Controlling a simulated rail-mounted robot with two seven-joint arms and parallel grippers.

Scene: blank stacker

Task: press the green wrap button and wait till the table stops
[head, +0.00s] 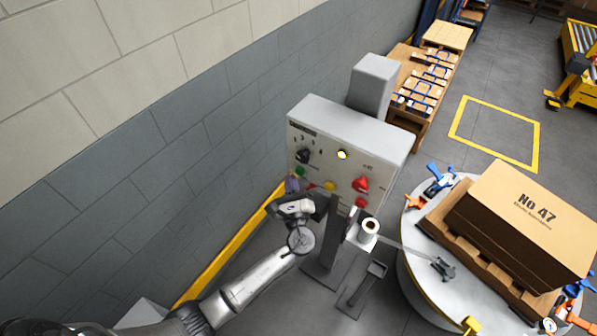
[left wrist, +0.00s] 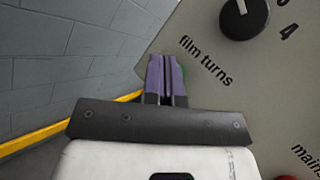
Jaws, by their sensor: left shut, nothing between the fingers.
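The green wrap button (head: 300,172) is on the lower left of the grey control panel (head: 382,146). In the left wrist view only a green sliver of the button (left wrist: 184,71) shows at the right edge of the fingertips; the rest is hidden behind them. My left gripper (head: 292,184) is shut and empty, its purple fingers (left wrist: 166,76) at the panel face beside the "film turns" label. I cannot tell whether they touch the button. The round table (head: 415,262) carries a brown carton marked No 47 (head: 522,214) on a wooden pallet. My right gripper is not in view.
The panel also has a black knob (head: 303,155), a lit yellow lamp (head: 342,154), a yellow button (head: 329,186) and a red switch (head: 361,184). A film roll (head: 369,226) stands between panel and table. A block wall (head: 150,160) bounds the left.

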